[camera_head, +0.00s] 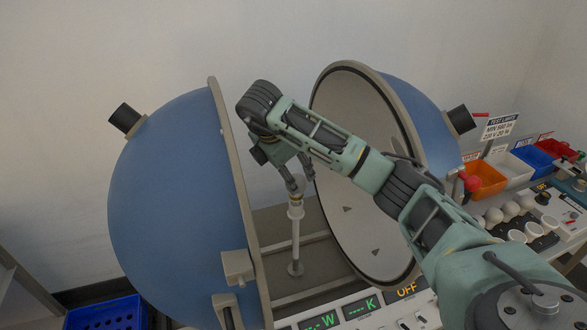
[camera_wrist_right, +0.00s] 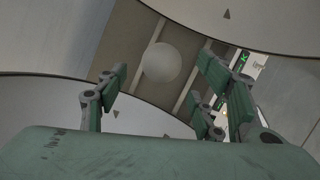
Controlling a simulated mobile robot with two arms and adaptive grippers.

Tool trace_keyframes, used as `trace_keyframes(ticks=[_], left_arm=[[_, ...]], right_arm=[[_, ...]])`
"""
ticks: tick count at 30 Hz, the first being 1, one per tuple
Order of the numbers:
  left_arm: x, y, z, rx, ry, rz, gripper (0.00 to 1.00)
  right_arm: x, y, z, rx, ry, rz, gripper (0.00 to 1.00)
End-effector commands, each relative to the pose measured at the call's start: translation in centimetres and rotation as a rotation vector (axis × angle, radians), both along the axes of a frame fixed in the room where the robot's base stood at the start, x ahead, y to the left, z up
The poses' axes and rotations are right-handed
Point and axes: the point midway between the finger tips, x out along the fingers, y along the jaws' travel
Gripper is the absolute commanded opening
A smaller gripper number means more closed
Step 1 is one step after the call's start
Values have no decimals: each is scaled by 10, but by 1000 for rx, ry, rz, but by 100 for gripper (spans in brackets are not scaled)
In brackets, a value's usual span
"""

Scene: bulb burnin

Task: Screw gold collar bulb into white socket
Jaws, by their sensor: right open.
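The white bulb (camera_head: 296,184) stands upright at the top of a thin post inside the open sphere. A gold band, its collar, shows just under it, above the white socket (camera_head: 295,211). How deep the collar sits in the socket is too small to tell. My right gripper (camera_head: 302,176) reaches down over the bulb, its fingers open around it. In the right wrist view, the round bulb (camera_wrist_right: 162,62) lies between the spread fingers, with gaps on both sides. There the bulb hides the socket. My left gripper is not in view.
The blue sphere halves (camera_head: 170,190) stand open on both sides of the post, their rims close to my right arm. Displays (camera_head: 340,313) run along the front, one reading OFF. Several bulbs (camera_head: 510,210) and coloured bins (camera_head: 484,178) are at the right. A blue crate (camera_head: 105,314) is at lower left.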

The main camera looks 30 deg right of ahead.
Motion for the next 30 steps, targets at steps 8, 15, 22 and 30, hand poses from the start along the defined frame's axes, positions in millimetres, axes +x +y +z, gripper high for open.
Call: trace_keyframes(ticks=[8,15,22,30], left_arm=[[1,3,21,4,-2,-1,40],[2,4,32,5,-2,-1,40],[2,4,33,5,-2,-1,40],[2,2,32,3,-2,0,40]], right_arm=[[5,-15,-33,0,6,-4,61],[10,-25,-61,0,4,-1,61],[11,-28,-69,0,3,1,61],[11,-28,-69,0,2,0,52]])
